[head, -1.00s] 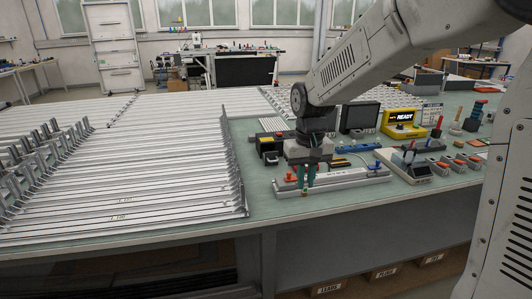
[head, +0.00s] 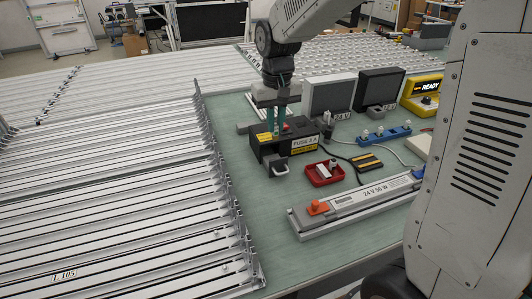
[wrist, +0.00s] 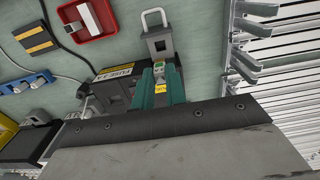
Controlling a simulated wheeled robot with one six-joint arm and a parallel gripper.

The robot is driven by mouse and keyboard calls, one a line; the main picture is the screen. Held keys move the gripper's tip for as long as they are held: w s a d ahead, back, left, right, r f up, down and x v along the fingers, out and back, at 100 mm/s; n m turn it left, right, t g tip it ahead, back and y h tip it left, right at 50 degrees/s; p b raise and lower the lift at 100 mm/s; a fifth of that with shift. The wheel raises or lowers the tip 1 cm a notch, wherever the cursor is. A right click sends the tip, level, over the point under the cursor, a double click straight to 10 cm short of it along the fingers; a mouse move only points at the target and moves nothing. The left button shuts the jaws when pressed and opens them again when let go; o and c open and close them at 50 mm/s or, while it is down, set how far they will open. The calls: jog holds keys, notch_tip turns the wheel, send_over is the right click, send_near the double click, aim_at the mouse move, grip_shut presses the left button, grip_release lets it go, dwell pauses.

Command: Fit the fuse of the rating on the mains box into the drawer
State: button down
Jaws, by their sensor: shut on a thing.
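A red tray (head: 313,180) with white and grey pieces lies right of the drawer. A yellow-black block (head: 367,161), a cable and a 24 V 50 W strip (head: 365,199) are nearby. Metal racks (head: 120,180) stand close on the left. Bare green bench lies before the box.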

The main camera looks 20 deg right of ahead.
jog(key=shift+w+f, duration=0.25)
notch_tip(320, 180, down, 10)
jog(key=shift+r, duration=0.25)
jog(key=shift+f, duration=0.15)
jog(key=c, duration=1.4)
grip_release()
jog(key=shift+c, duration=0.2)
